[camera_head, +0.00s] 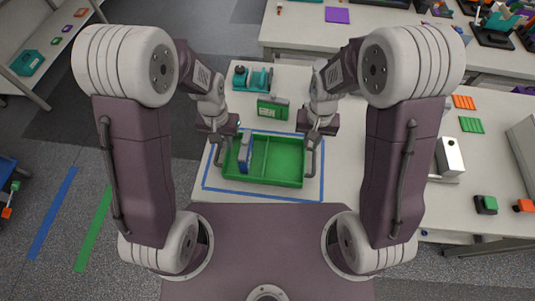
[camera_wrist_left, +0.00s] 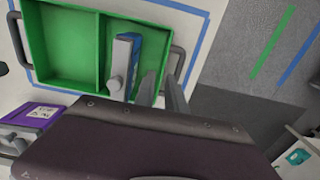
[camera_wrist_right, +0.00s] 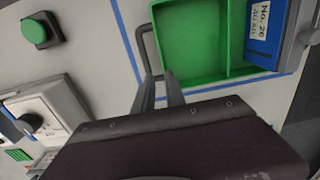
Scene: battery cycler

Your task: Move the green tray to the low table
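The green tray (camera_head: 284,161) sits on the white table inside a blue tape outline. It has two compartments and a grey handle at each end. A blue-and-grey box (camera_head: 244,153) stands in its left compartment. My left gripper (camera_wrist_left: 162,74) is at the tray's left handle (camera_wrist_left: 181,58), fingers apart. My right gripper (camera_wrist_right: 163,77) is at the right handle (camera_wrist_right: 146,50), fingers slightly apart. I cannot tell whether either gripper touches its handle.
A green device (camera_head: 272,108) and teal equipment (camera_head: 252,78) stand behind the tray. Floor at left is clear, with blue (camera_head: 52,213) and green (camera_head: 93,229) stripes. A blue cart (camera_head: 7,170) is at the left edge.

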